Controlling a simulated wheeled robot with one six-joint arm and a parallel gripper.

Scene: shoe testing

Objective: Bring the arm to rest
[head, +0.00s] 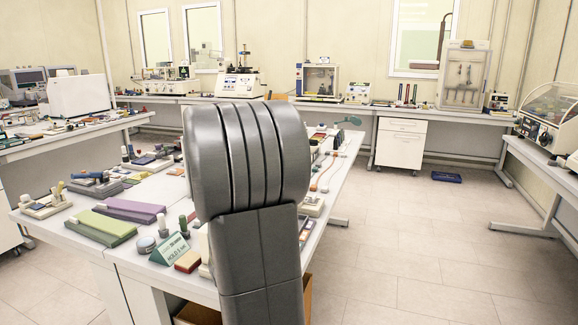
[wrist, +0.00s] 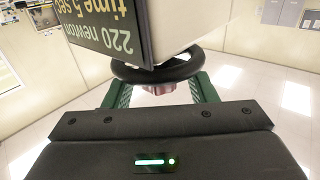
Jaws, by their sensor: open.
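My gripper (wrist: 160,88) shows in the wrist view, with its two green fingers spread apart. A black ring-shaped part (wrist: 158,70) shows between and beyond the fingers and partly covers them. A small pinkish-red piece (wrist: 159,88) shows below the ring; I cannot tell whether anything touches a finger. A dark sign (wrist: 95,25) with upside-down text reading "220 newton" and "time 5 sec" is close by at the upper left. In the head view my dark grey arm fills the middle, and my gripper is not seen.
A white bench (head: 135,270) with shoe-testing pieces lies behind my arm, including a green block (head: 100,227) and a purple block (head: 133,209). Benches with instruments line the back wall. A white drawer cabinet (head: 401,143) stands there.

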